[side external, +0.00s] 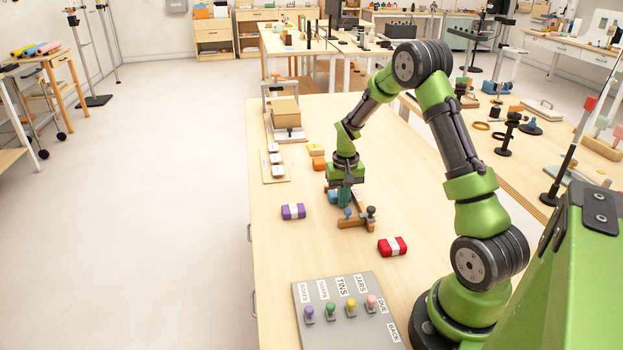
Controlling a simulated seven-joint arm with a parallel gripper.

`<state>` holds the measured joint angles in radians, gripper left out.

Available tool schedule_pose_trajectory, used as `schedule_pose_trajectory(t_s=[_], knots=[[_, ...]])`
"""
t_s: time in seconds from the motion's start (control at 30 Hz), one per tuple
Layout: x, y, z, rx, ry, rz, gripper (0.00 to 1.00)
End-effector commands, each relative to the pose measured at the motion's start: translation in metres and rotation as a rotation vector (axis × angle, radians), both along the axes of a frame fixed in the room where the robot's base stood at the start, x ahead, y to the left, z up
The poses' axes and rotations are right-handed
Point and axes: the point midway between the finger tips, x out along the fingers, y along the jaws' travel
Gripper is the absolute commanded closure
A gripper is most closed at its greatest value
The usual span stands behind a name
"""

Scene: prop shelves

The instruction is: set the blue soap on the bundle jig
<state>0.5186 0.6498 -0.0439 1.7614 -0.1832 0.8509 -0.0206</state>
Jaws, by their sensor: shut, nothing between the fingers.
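The bundle jig (354,223) appears to be the wooden frame on the table below my gripper, with a dark knob at its right end and a small blue knob near its middle. A light blue block (333,196), which looks like the blue soap, shows just left of my fingers at the jig's back part. My gripper and the jig partly hide it, and I cannot tell whether it rests on the jig or beside it. My gripper (345,203) points down over the jig, shut and empty.
A purple wrapped soap (293,211) lies left of the jig, and a red one (392,246) lies in front right. A grey labelled panel (343,318) with coloured knobs is at the front. The table's left front is clear.

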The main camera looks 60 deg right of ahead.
Motion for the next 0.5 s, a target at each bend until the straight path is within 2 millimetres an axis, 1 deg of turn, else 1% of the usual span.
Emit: schedule_pose_trajectory(t_s=[0.1,0.5], knots=[[-0.0002,0.0002,-0.0048,0.001,0.001,0.0,1.0],[-0.0001,-0.0001,0.0029,0.0,0.0,-0.001,1.0]])
